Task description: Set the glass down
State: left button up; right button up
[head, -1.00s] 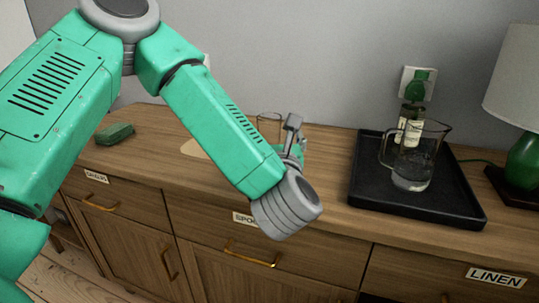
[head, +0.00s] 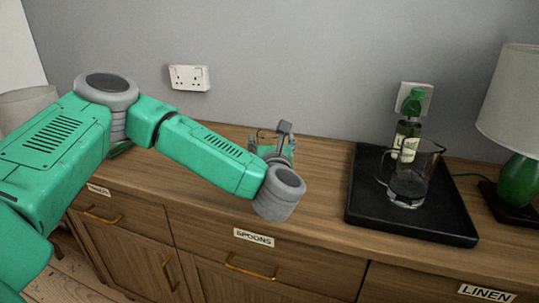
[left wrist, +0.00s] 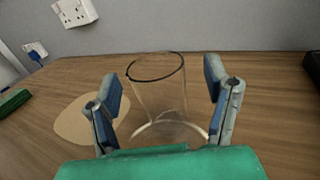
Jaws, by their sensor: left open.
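A clear drinking glass (left wrist: 158,98) stands upright on the wooden cabinet top in the left wrist view. My left gripper (left wrist: 164,92) is open, with one finger on each side of the glass and a visible gap to it. In the head view the gripper (head: 276,142) is over the cabinet's middle, and the glass is mostly hidden behind it. A round tan mat (left wrist: 82,120) lies flat to the left of the glass; I cannot tell if they touch. My right gripper is not in view.
A black tray (head: 365,212) to the right holds a glass jug (head: 410,180) and a green-capped bottle (head: 405,140). A lamp (head: 522,165) stands at the far right. A green object (left wrist: 12,102) lies at left. The wood between gripper and tray is clear.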

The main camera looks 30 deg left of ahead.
aim_at(268, 131)
pick_arm(q)
jog(key=shift+a+b+x, duration=0.25)
jog(key=shift+b+x, duration=0.2)
jog(key=shift+x, duration=2.3)
jog(key=shift+s, duration=0.25)
grip_shut()
